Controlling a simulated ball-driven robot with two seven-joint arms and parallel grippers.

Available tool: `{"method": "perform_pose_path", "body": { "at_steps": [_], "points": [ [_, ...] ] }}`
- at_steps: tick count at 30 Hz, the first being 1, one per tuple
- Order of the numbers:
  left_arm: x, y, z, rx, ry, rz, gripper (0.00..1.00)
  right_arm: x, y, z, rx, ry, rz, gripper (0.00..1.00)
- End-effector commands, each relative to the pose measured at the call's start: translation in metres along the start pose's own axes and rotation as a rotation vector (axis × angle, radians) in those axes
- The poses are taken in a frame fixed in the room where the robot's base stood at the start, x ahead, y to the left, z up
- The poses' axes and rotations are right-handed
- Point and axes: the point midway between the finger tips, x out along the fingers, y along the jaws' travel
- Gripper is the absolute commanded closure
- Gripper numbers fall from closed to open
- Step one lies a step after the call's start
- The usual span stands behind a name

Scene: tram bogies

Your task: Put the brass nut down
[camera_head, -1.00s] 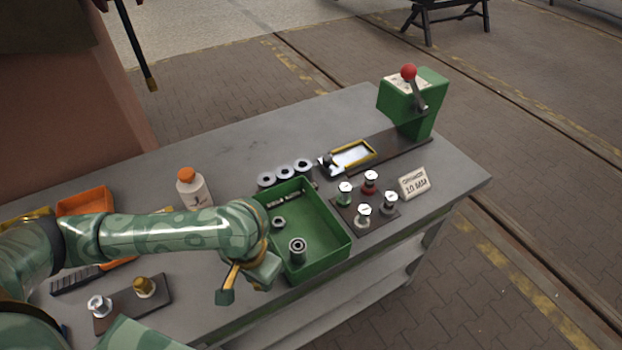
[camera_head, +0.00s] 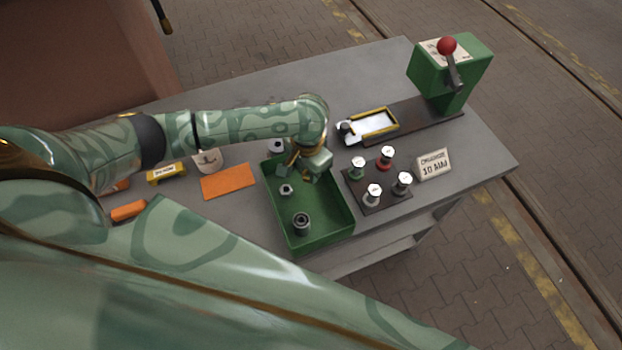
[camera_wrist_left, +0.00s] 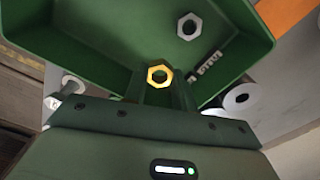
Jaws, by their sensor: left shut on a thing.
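My left gripper (camera_head: 300,168) is over the far end of the green tray (camera_head: 327,232). In the left wrist view its fingers (camera_wrist_left: 160,85) are shut on the brass nut (camera_wrist_left: 160,69), a yellow hexagonal ring seen against the tray. How high the nut is above the tray floor is hard to tell. A steel nut (camera_head: 286,190) lies in the tray and also shows in the left wrist view (camera_wrist_left: 189,26). A dark round bushing (camera_head: 301,222) stands near the tray's near end. My right gripper is not in view.
Several capped pegs (camera_head: 373,193) stand on a dark plate right of the tray, beside a white sign (camera_head: 433,164). Behind are a yellow-rimmed pan (camera_head: 372,126) and a green lever box (camera_head: 450,75). An orange mat (camera_head: 228,181) lies left.

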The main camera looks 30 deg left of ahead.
Motion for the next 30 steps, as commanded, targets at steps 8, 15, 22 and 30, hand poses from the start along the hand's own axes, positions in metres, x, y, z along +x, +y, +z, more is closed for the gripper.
{"method": "perform_pose_path", "body": {
  "at_steps": [8,15,22,30],
  "points": [
    [0.024,-0.003,-0.014,0.0,-0.001,0.001,0.96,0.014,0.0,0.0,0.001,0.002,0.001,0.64],
    [0.046,-0.004,-0.013,-0.001,0.002,0.0,0.96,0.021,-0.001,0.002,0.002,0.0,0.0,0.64],
    [0.046,-0.004,-0.013,-0.001,0.001,-0.001,0.96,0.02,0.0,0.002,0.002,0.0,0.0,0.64],
    [0.048,-0.004,-0.013,-0.001,0.001,-0.001,0.52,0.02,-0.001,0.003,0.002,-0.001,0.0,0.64]
  ]
}}
